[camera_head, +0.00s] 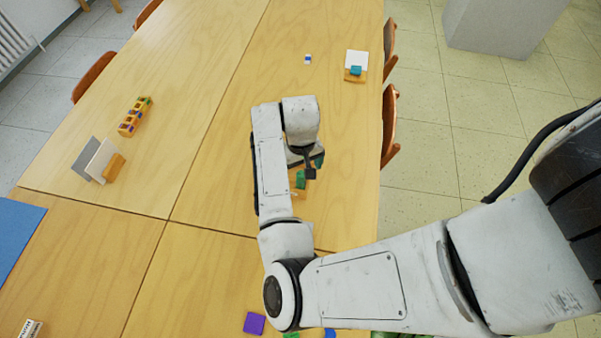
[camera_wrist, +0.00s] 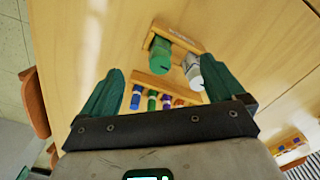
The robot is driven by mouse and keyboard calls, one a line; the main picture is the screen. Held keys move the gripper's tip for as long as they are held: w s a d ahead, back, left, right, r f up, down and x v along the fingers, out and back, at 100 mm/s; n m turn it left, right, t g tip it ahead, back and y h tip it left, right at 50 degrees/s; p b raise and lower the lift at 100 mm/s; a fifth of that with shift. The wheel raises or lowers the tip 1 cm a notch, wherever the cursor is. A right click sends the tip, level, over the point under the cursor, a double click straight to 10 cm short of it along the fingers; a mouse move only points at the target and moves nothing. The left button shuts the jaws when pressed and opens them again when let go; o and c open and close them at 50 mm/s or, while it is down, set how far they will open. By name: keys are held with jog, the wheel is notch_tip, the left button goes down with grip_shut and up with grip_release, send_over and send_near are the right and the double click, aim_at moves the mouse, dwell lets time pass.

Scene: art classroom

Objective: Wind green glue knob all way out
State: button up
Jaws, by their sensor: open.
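A green cylinder (camera_wrist: 160,60), which looks like the green glue stick, stands in a wooden holder (camera_wrist: 183,38) in the wrist view. A white cylinder (camera_wrist: 192,72) with a dark label stands beside it in the same holder. My gripper (camera_wrist: 161,66) is open, with its green fingers spread on either side of the two cylinders and nothing held. I cannot tell how far the fingertips are above them. In the head view, a green piece (camera_head: 300,180) shows just below my gripper (camera_head: 307,163), partly hidden by the arm.
A wooden rack (camera_wrist: 185,88) of several coloured sticks lies near the gripper in the wrist view. In the head view, a block with coloured pieces (camera_head: 135,116), upright cards (camera_head: 97,158), a small stand (camera_head: 356,74) and a purple square (camera_head: 254,323) are on the table, with bare wood between.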

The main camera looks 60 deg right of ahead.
jog(key=shift+f+b, duration=0.5)
jog(key=shift+f, duration=0.45)
dwell(0.3)
jog(key=c, duration=1.5)
jog(key=m, duration=0.5)
jog(key=shift+m, duration=0.3)
jog(key=m+b, duration=0.1)
jog(key=m, duration=0.4)
jog(key=shift+m, duration=0.4)
